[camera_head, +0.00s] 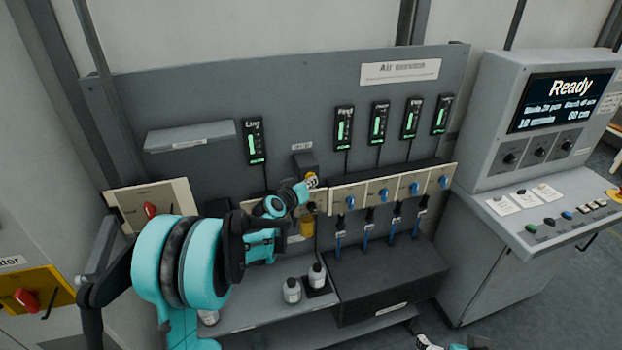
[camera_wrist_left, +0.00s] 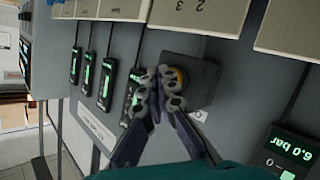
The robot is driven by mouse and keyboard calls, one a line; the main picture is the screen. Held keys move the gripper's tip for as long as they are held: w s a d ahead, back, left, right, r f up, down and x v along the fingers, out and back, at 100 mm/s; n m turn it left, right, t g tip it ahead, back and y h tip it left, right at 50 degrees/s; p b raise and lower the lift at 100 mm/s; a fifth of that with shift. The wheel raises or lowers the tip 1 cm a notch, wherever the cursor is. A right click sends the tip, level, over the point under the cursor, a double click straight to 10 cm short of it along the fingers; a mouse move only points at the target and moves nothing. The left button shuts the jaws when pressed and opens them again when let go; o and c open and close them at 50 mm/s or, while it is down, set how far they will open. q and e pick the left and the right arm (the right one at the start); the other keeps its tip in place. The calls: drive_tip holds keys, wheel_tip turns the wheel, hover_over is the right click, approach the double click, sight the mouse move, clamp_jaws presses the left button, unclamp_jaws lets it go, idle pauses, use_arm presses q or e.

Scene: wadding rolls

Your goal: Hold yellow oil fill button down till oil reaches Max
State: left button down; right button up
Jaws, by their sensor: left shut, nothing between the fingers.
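The yellow oil fill button sits on a dark grey box (camera_head: 305,160) on the panel. In the left wrist view a yellow patch of the button (camera_wrist_left: 181,76) shows on the box (camera_wrist_left: 205,82), partly hidden behind the fingertips. My left gripper (camera_head: 311,183) is shut and empty, with its fingertips at the button; it also shows in the left wrist view (camera_wrist_left: 168,88). I cannot tell whether the button is pressed in. Below the gripper hangs an amber oil bowl (camera_head: 306,226); its level and Max mark are too small to read. My right gripper (camera_head: 430,343) is barely in view at the bottom edge.
Green-lit gauges (camera_head: 254,141) line the panel, with a row of blue knobs (camera_head: 383,195) beneath. White bottles (camera_head: 317,275) stand on the shelf below. A console with a "Ready" screen (camera_head: 562,98) stands at the right.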

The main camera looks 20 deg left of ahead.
idle(0.8)
use_arm(q)
drive_tip(key=shift+s+d, duration=0.5)
drive_tip(key=shift+s, duration=0.2)
drive_tip(key=s+d, duration=0.2)
drive_tip(key=s, duration=0.2)
drive_tip(key=shift+s+d+b, duration=0.1)
drive_tip(key=shift+d+b, duration=0.2)
drive_tip(key=shift+d, duration=0.1)
